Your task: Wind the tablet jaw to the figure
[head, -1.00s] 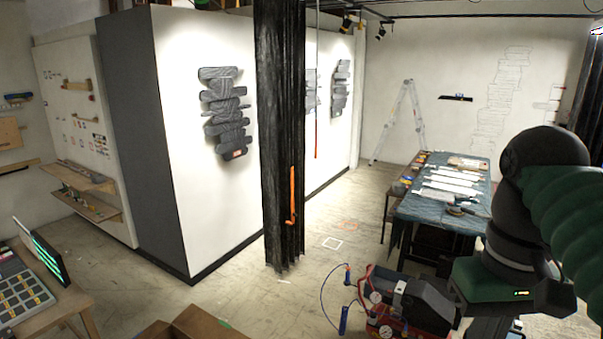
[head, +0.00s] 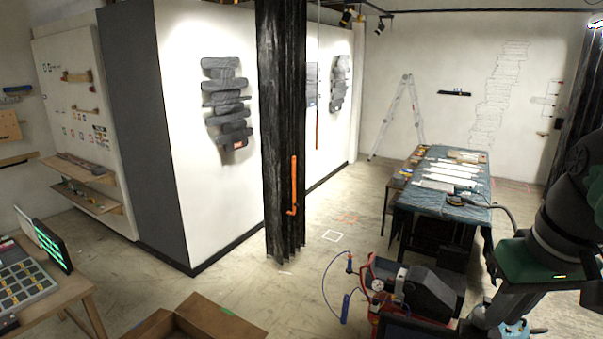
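A dark upright panel with green lit bars (head: 53,246), which looks like a tablet or screen, stands at the back of the desk at the left. I cannot make out a jaw or a figure on it. My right arm comes in from the right edge, and its gripper (head: 512,328) is low at the bottom right, partly cut off by the frame. Its fingers are too unclear to tell open from shut, and I see nothing held in it. My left gripper is out of view.
A red and black compressor (head: 418,288) stands on the floor left of my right arm. A blue-covered worktable (head: 410,197) is behind it. A black curtain (head: 283,120) hangs mid-view. A cardboard box (head: 207,322) is at the bottom. Floor between curtain and worktable is clear.

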